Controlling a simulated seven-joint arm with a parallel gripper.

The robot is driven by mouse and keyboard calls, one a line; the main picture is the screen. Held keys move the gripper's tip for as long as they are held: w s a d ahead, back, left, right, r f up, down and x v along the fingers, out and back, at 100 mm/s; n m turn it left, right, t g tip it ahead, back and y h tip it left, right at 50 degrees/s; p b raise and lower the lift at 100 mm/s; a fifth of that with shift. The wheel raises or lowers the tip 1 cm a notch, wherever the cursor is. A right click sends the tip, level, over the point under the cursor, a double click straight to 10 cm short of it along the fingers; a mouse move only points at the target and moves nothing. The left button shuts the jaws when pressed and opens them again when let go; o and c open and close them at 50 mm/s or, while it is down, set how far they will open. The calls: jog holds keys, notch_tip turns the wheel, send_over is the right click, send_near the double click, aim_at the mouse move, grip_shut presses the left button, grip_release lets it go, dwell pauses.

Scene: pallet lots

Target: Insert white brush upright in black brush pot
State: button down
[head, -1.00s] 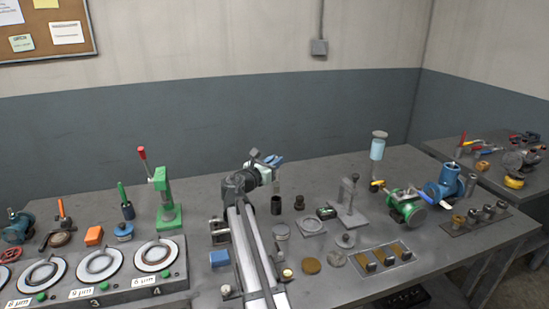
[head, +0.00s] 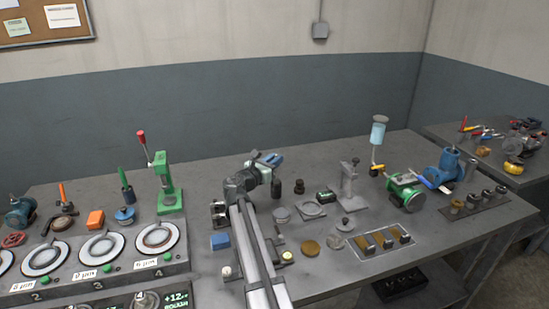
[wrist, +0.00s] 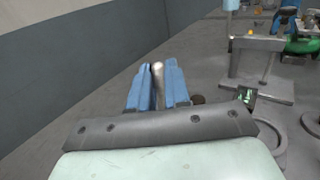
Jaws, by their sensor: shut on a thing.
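My gripper (head: 274,160) with blue fingers is shut on a slim pale rod, the white brush (wrist: 158,69); it stands up between the fingers in the wrist view. In the head view the fingers are just above a small dark cylinder, which looks like the black brush pot (head: 276,189). The brush's lower end is hidden, so I cannot tell whether it is inside the pot. The pot is hidden behind the gripper in the wrist view.
A dark jar (head: 300,187), a grey ring plate (head: 312,209) and a grey stand (head: 349,190) are to the right. A green press (head: 166,185) stands left. The table behind the gripper is clear.

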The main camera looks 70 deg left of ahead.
jog(key=shift+f, duration=0.15)
jog(key=c, duration=1)
grip_release()
jog(key=v, duration=1.3)
jog(key=shift+s+d, duration=0.25)
jog(key=shift+d, duration=0.05)
